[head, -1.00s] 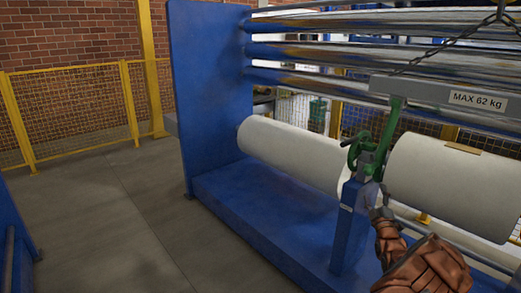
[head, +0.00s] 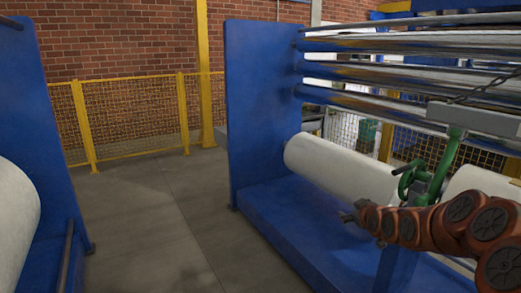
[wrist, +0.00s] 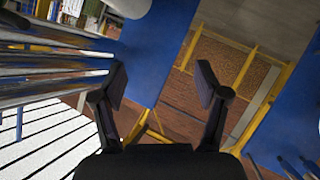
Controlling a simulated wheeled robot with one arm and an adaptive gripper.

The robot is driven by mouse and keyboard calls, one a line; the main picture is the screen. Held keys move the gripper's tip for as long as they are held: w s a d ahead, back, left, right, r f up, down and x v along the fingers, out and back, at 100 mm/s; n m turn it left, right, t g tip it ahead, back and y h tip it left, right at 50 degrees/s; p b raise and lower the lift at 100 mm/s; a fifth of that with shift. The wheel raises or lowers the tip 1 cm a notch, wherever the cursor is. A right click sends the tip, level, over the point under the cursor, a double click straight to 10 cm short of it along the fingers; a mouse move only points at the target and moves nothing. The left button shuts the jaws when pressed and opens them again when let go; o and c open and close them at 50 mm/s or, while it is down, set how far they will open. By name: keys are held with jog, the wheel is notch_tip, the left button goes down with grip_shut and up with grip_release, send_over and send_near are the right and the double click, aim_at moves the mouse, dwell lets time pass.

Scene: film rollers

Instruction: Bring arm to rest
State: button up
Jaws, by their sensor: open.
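My arm is orange-brown and reaches in from the lower right in the head view. My gripper (head: 350,216) is at its left end, in front of the blue machine base and the white film roll (head: 340,168). In the wrist view my gripper (wrist: 162,88) shows two dark fingers spread wide apart. Nothing is between them; a blue panel, floor and yellow fence show beyond. The green clamp with handwheel (head: 412,180) stands behind my arm at the right, and my arm hides part of its blue post.
A blue upright panel (head: 262,110) and shiny metal rollers (head: 375,72) stand at centre and right. Another blue frame (head: 30,120) with a white roll (head: 15,220) is at left. Open grey floor (head: 150,215) lies between them, with a yellow mesh fence (head: 130,115) behind.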

jog(key=s+a+r+m+g+p, duration=0.1)
jog(key=s+a+g, duration=0.3)
jog(key=s, duration=0.5)
jog(key=s+a+g+p, duration=0.1)
jog(key=s+a+g, duration=0.1)
jog(key=s+a, duration=0.6)
jog(key=s+m+g+h+p, duration=0.1)
jog(key=s+m+g, duration=0.4)
jog(key=s, duration=3.3)
jog(key=g+p, duration=0.1)
jog(key=g, duration=0.3)
jog(key=shift+r, duration=0.3)
jog(key=shift+c, duration=0.4)
